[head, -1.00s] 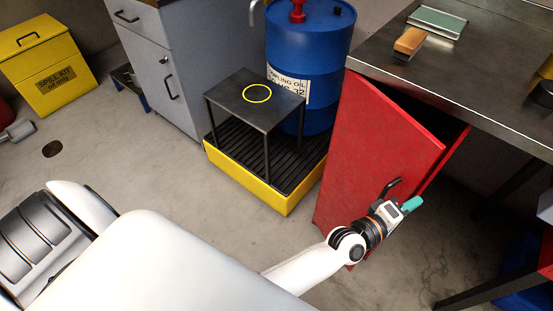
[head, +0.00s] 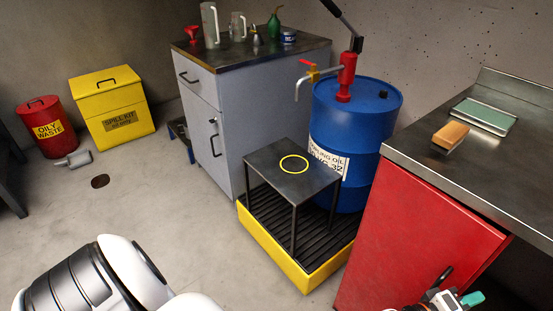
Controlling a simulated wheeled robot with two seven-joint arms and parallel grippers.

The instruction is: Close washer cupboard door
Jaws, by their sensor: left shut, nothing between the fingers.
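The red washer cupboard door (head: 415,240) is under the steel worktop at the right. The black door handle (head: 443,277) shows just left of my left gripper (head: 470,299). This gripper is at the bottom edge, in front of the door, with teal fingertips shut and empty. I cannot tell whether it touches the door. My right gripper is out of view.
The steel worktop (head: 475,165) carries a brush (head: 451,134) and a green tray (head: 484,115). Left of the door stand a blue oil drum (head: 376,125) and a small dark table (head: 275,178) over a yellow spill pallet (head: 275,249). The floor at left is mostly clear.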

